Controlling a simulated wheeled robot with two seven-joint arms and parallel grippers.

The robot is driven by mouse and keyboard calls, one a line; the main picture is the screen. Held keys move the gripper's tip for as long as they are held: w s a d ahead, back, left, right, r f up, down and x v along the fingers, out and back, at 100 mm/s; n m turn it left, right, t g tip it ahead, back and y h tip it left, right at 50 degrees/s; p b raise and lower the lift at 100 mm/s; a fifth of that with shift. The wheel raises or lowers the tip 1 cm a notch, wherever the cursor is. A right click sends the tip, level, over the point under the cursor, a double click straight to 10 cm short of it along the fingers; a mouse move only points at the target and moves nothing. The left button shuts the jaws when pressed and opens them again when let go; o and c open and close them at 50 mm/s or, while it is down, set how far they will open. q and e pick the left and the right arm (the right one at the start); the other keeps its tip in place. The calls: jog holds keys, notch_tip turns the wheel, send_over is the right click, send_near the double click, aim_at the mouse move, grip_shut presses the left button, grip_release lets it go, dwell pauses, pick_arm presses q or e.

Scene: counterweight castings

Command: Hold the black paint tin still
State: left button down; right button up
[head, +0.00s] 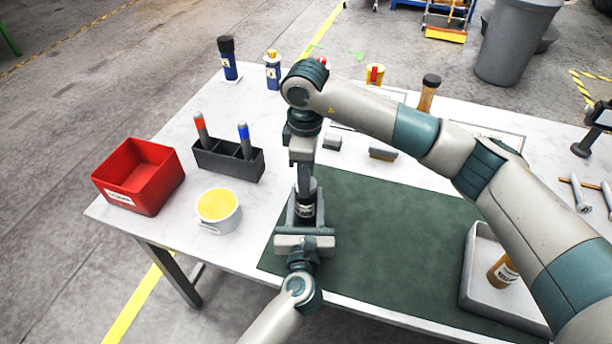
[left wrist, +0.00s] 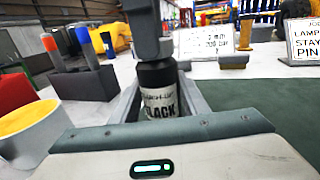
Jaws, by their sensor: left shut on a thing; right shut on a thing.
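The black paint tin (head: 308,212) stands upright at the left edge of the green mat. In the left wrist view the tin (left wrist: 161,100) shows a white label reading BLACK. My left gripper (head: 305,206) reaches in from the front, its fingers on either side of the tin's body, shut on it. My right gripper (head: 304,183) comes straight down from above and is shut on the tin's top; it also shows in the left wrist view (left wrist: 149,50). The right gripper hides the top of the tin.
Left of the tin are a tub of yellow paint (head: 219,207), a dark holder with markers (head: 228,161) and a red bin (head: 138,178). A grey tray (head: 480,260) with an amber bottle (head: 502,271) is at right. The green mat (head: 390,235) between is clear.

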jog(key=shift+m, duration=0.3)
jog(key=o, duration=1)
jog(key=shift+d, duration=0.1)
jog(key=shift+r, duration=2.25)
jog(key=shift+c, duration=0.3)
